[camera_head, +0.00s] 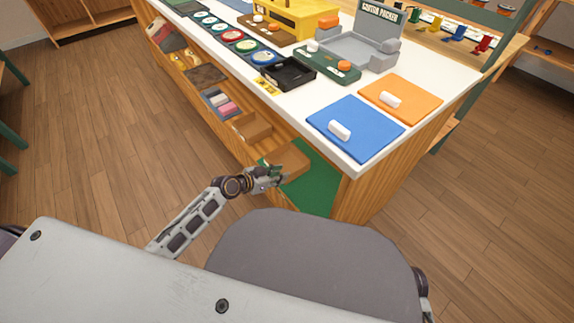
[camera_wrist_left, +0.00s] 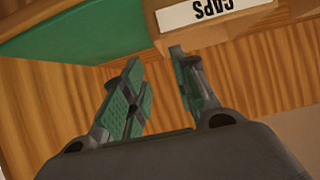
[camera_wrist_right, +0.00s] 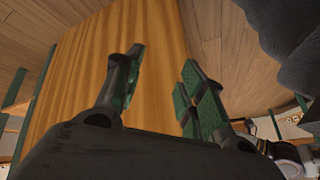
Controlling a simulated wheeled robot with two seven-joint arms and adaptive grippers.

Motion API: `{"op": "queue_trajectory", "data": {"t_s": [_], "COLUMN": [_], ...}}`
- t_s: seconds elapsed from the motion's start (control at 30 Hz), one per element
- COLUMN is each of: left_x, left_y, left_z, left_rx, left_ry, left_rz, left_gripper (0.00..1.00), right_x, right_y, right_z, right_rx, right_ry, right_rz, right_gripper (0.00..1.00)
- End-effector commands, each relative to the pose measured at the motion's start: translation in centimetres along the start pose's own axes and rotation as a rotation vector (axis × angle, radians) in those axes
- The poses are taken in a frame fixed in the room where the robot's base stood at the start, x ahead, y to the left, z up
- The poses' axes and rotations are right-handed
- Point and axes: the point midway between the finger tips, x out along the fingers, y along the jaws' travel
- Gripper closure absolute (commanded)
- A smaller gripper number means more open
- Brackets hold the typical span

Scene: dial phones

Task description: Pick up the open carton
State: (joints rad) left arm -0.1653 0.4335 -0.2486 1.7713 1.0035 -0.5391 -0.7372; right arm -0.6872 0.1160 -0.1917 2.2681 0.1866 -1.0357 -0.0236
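I cannot clearly identify an open carton. A brown box (camera_head: 288,158) sits on the lower shelf at the counter's near end, and another brown box (camera_head: 251,126) is farther along. My left gripper (camera_head: 270,174) is at the near box in the head view; contact cannot be told. In the left wrist view my left gripper (camera_wrist_left: 157,72) is open with nothing between its fingers, just below a box face with a white label (camera_wrist_left: 208,12) reading CAPS upside down. My right gripper (camera_wrist_right: 165,78) is open and empty, facing a wooden panel (camera_wrist_right: 150,40); the head view hides it.
The white countertop (camera_head: 300,108) holds a blue mat (camera_head: 365,122), an orange mat (camera_head: 412,98), a black tray (camera_head: 290,76) and a grey machine (camera_head: 362,48) marked CUSTOM PACKER. A green shelf floor (camera_head: 318,180) lies bare beside the near box. Open wood floor (camera_head: 120,110) lies to the left.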

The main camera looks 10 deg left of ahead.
Motion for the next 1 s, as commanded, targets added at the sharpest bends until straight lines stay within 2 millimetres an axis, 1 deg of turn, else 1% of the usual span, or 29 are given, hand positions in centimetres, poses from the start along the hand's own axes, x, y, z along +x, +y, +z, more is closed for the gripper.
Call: {"op": "queue_trajectory", "data": {"t_s": [0.03,0.2,0.33,0.8,1.0], "left_x": [0.7,2.3,3.1,3.4,4.6], "left_y": [0.0,0.0,0.1,0.1,0.0], "left_z": [0.0,0.0,0.1,0.0,0.1], "left_rx": [-0.002,-0.001,-0.001,0.000,-0.001], "left_ry": [0.002,0.002,0.000,0.000,0.001], "left_rz": [0.001,-0.001,0.001,0.001,0.000], "left_gripper": [0.71,0.71,0.71,0.71,0.71], "right_x": [0.5,1.6,2.3,2.2,2.7], "right_y": [0.1,0.0,0.1,0.1,0.1], "right_z": [0.4,1.6,2.3,1.7,1.6], "right_rx": [0.003,0.019,0.027,0.025,0.029], "right_ry": [0.002,0.010,0.014,0.031,0.052], "right_rz": [-0.002,-0.014,-0.017,-0.018,-0.023], "right_gripper": [0.60,0.60,0.60,0.60,0.60]}}
